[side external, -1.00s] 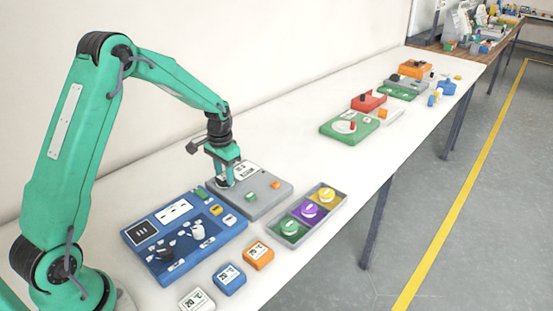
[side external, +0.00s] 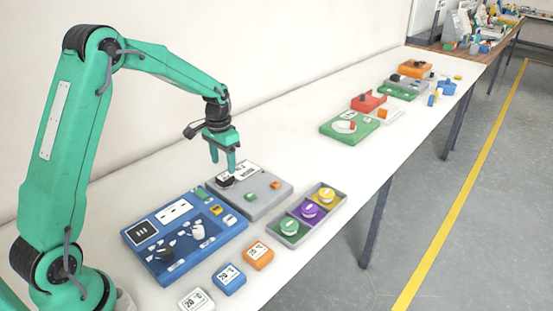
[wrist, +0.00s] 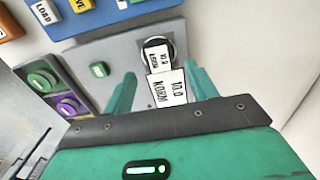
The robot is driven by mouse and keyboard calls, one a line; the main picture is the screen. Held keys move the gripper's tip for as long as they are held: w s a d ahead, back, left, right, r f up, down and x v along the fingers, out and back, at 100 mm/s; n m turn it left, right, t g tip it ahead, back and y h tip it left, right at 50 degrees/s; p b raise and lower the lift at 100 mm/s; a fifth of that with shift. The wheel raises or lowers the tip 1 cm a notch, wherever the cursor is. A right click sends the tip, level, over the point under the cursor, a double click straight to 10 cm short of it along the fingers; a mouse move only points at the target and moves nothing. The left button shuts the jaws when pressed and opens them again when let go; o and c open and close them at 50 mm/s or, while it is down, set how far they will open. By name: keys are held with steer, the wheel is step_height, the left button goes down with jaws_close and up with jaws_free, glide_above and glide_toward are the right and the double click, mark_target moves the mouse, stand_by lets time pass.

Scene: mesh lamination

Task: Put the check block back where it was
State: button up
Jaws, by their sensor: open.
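The check block, apparently the small dark block with a white top label (side external: 226,181), sits on the grey panel (side external: 262,204) near its back left corner. In the wrist view its label reads about 10.0 (wrist: 158,55), and it sits at a dark round spot. A matching white label plate (wrist: 166,88) lies beside it; this plate also shows in the side view (side external: 247,170). My gripper (side external: 222,168) is open and empty, just above the block, fingers pointing down. In the wrist view the block shows between the spread fingers, apart from both. Whether it is fully seated, I cannot tell.
A blue panel (side external: 225,238) with knobs adjoins the grey panel. A grey tray (side external: 291,241) holds green, purple and yellow round pieces. White, blue (side external: 229,279) and orange (side external: 258,255) blocks lie in front. Farther along the white table stand green and red fixtures.

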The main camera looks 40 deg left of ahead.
mark_target(225, 177)
steer(key=shift+r, duration=1.65)
steer(key=shift+s+d+r, duration=0.1)
steer(key=shift+d+r, duration=0.05)
steer(key=shift+r, duration=0.2)
steer(key=s+d+r+t, duration=0.4)
steer(key=s+d+r, duration=0.6)
steer(key=s+r, duration=0.45)
steer(key=s+d+f+t, duration=0.1)
steer(key=s+d, duration=0.2)
steer(key=s, duration=0.7)
steer(key=shift+f+t, duration=0.3)
steer(key=shift+f, duration=0.1)
steer(key=shift+o, duration=0.5)
